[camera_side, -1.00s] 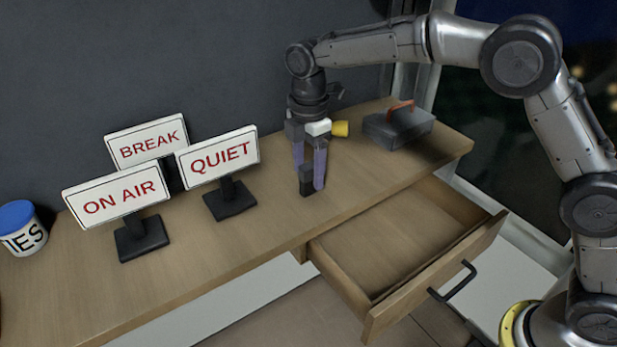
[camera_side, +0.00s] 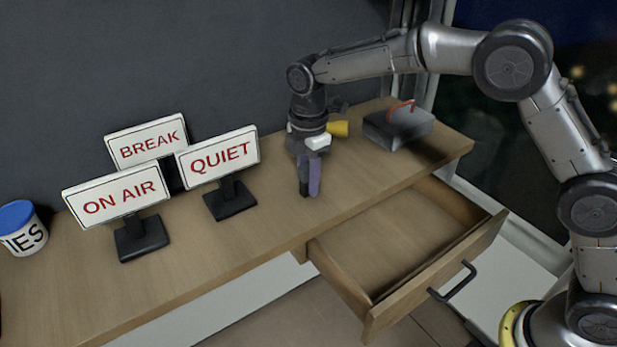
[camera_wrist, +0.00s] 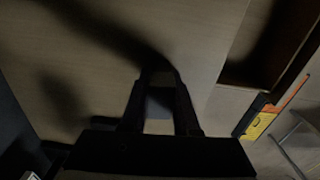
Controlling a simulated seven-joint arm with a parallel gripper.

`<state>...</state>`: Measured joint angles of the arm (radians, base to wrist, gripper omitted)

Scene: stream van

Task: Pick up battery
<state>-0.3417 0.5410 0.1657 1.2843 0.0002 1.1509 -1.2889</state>
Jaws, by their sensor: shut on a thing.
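The battery (camera_side: 304,188) is a small dark block on the desk top near its front edge, between the signs and the open drawer. My gripper (camera_side: 309,185) points straight down over it and is shut on it. In the side view the purple-grey fingers cover part of the battery. In the wrist view the battery (camera_wrist: 160,99) is a dark shape between the two finger ends of my gripper (camera_wrist: 160,85). The side view does not clearly show whether it is clear of the desk.
Signs reading QUIET (camera_side: 219,158), ON AIR (camera_side: 118,197) and BREAK (camera_side: 146,140) stand left. A grey box (camera_side: 398,130) with an orange handle is at back right. A yellow object (camera_side: 338,129) shows behind my gripper. The drawer (camera_side: 395,255) is open and looks empty.

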